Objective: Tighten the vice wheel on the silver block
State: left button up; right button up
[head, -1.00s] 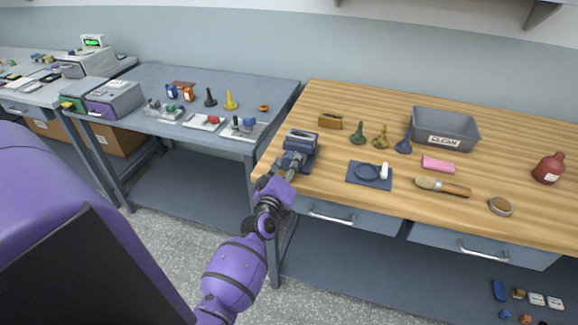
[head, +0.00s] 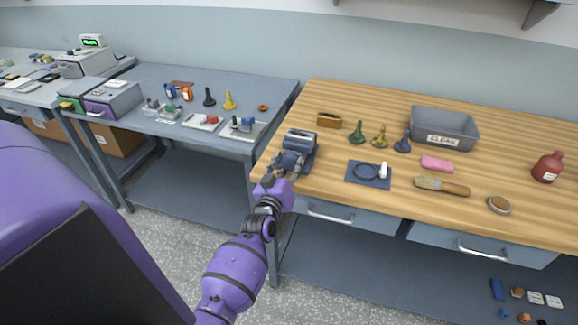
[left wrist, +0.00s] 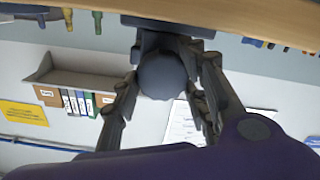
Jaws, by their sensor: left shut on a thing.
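The blue-grey vice (head: 301,141) stands at the left front edge of the wooden bench. Its wheel shows as a dark round knob (left wrist: 162,75) in the left wrist view. My left gripper (head: 283,167) is at the vice's front side, with its fingers on both sides of the wheel and shut on it. In the head view the gripper covers the wheel. I cannot make out the silver block in the vice jaws. My right gripper is not in view.
A blue mat (head: 356,180) with a dark ring and a white piece lies right of the vice. A grey table (head: 262,86) stands left.

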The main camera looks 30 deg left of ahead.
pick_arm(q)
jog(key=shift+w+r, duration=0.1)
jog(key=shift+r, duration=0.35)
jog(key=o, duration=1)
jog(key=shift+o, duration=0.6)
jog(key=shift+f, duration=0.2)
jog(key=v, duration=1.2)
